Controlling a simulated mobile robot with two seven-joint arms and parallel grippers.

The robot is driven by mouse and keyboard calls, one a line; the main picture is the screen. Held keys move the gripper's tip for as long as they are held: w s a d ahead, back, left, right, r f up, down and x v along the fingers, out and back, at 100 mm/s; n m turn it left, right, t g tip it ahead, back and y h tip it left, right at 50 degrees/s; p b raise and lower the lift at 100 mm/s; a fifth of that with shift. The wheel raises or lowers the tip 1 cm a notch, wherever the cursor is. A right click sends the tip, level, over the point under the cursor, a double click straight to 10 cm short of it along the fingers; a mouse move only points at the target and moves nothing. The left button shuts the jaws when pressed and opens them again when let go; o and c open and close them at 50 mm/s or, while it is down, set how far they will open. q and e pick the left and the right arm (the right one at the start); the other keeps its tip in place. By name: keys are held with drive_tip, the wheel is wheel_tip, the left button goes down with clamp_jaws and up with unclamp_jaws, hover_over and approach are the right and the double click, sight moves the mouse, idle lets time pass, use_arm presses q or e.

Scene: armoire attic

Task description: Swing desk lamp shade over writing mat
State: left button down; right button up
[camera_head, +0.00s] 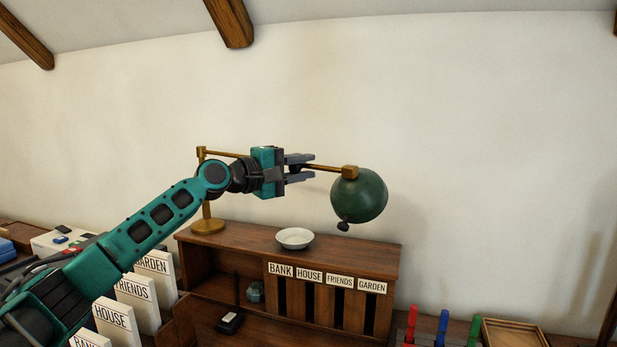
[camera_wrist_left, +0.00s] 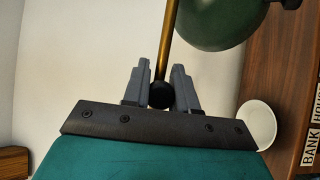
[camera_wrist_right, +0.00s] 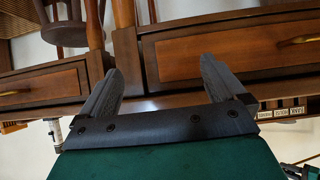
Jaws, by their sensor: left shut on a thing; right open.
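The desk lamp has a brass stand (camera_head: 207,205) on top of the wooden desk hutch, a horizontal brass arm (camera_head: 325,168) and a round green shade (camera_head: 358,195) at the arm's right end. The shade also shows at the top of the left wrist view (camera_wrist_left: 215,22). My left gripper (camera_head: 309,168) is shut on the brass arm, between stand and shade, with one finger on each side of it. A dark knob (camera_wrist_left: 160,95) sits between the fingers. My right gripper (camera_wrist_right: 160,82) is open and empty, facing wooden drawers. I cannot make out the writing mat in any view.
A white bowl (camera_head: 294,238) stands on the hutch (camera_head: 380,250), below the lamp arm. Labelled white cards (camera_head: 115,322) stand at lower left. Red, blue and green items (camera_head: 441,327) stand at lower right.

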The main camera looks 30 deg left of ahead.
use_arm(q)
drive_tip(key=s+a+m+g+h+b, duration=0.2)
drive_tip(key=s+h+b, duration=0.1)
drive_tip(key=s, duration=0.4)
drive_tip(key=s+a+m+g+h+b, duration=0.2)
drive_tip(key=s+b, duration=0.3)
drive_tip(key=s, duration=0.3)
drive_tip(key=shift+m+g+h+b, duration=0.35)
drive_tip(key=shift+m+h, duration=0.25)
drive_tip(key=shift+h, duration=0.2)
use_arm(e)
wheel_tip(320, 180, down, 6)
drive_tip(key=w+a, duration=0.1)
drive_tip(key=a, duration=0.1)
drive_tip(key=shift+w+a+r+y, duration=0.25)
drive_tip(key=shift+w+a+y, duration=0.05)
drive_tip(key=shift+a+y, duration=0.1)
use_arm(q)
drive_tip(key=shift+a, duration=0.1)
drive_tip(key=c, duration=0.9)
unclamp_jaws()
drive_tip(key=shift+w, duration=0.1)
drive_tip(key=v, duration=1.3)
drive_tip(key=shift+b, duration=0.45)
use_arm(e)
drive_tip(key=shift+f, duration=0.5)
use_arm(q)
drive_tip(key=shift+r, duration=0.1)
